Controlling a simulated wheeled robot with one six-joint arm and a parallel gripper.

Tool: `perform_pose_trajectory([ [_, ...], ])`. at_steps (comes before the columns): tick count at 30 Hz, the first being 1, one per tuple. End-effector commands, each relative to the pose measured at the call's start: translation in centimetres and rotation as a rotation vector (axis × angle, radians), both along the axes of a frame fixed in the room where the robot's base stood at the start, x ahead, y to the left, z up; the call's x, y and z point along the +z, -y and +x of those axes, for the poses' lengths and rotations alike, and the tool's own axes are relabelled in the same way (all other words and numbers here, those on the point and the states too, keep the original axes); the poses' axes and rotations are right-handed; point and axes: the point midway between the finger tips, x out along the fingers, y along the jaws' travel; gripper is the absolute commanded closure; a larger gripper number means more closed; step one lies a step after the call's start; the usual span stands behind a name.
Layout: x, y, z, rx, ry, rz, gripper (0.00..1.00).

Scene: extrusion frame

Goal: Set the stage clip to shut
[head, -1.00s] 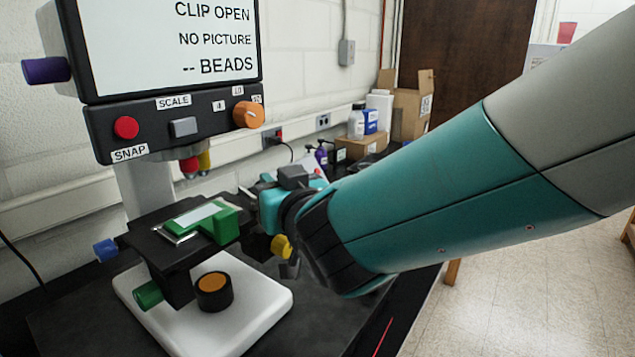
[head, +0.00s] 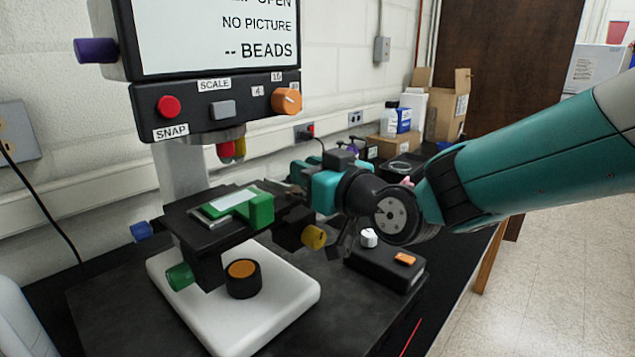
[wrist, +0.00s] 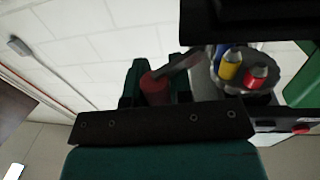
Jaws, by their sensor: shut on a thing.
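The microscope stage (head: 185,213) holds a slide (head: 232,200) beside a green block (head: 261,210). In the wrist view, a grey clip lever (wrist: 180,66) with a dark red knob (wrist: 155,90) reaches toward the objectives. My gripper (wrist: 156,78) has its teal fingers on either side of the knob and is shut on it. In the head view my gripper (head: 302,172) is at the right edge of the stage, and the clip is hidden there. The screen (head: 215,35) shows a cut-off line ending in "OPEN", then "NO PICTURE" and "-- BEADS".
Yellow (wrist: 230,66) and red (wrist: 256,77) objectives hang close to the lever. A yellow knob (head: 314,237) sits below my gripper. A black box (head: 385,268) with a white knob and orange switch stands at right. Bottles and cartons (head: 445,105) stand behind.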

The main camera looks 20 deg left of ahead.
Motion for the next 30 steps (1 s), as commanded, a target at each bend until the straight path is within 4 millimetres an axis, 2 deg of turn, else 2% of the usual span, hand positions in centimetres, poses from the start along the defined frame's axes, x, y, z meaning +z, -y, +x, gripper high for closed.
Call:
perform_pose_trajectory([
  [1,-0.8,0.1,0.4,0.029,0.005,0.004,1.0],
  [5,-1.1,-0.3,0.6,0.142,0.007,0.003,1.0],
  [18,-0.1,-1.8,0.9,0.525,0.0,-0.002,1.0],
  [30,-0.1,-2.5,0.7,0.695,-0.002,-0.003,1.0],
])
